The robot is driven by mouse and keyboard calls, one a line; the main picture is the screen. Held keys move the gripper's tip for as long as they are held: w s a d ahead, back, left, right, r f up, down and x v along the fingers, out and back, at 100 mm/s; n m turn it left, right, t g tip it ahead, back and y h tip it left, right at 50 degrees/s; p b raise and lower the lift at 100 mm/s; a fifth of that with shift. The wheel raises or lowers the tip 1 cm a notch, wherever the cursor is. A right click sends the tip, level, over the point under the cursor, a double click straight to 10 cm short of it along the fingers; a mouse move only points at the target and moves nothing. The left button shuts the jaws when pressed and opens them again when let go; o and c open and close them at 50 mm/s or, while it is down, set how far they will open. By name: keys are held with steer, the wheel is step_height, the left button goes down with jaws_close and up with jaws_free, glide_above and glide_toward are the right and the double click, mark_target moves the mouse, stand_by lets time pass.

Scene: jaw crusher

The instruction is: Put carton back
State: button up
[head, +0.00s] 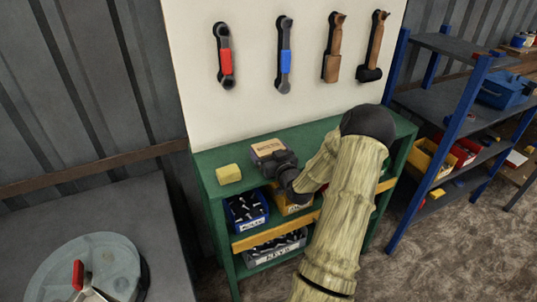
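A small tan carton (268,147) with dark lettering on its top sits on the top of the green shelf unit (321,133), near its back and against the white board. My gripper (275,165) is dark and reaches in from the right, right at the front of the carton. It covers the carton's front and lower part. The fingers are too small and dark to tell whether they are open, shut or touching the carton.
A yellow block (229,174) lies left of the carton. Tools hang on the white board (303,70) above. Bins of parts, including a blue one (245,208), fill the lower shelves. A blue rack (440,104) stands at right, a grey table (100,215) at left.

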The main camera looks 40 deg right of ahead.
mark_target(269, 147)
steer(key=c, duration=0.4)
steer(key=shift+r+b, duration=0.45)
steer(key=shift+r, duration=4.6)
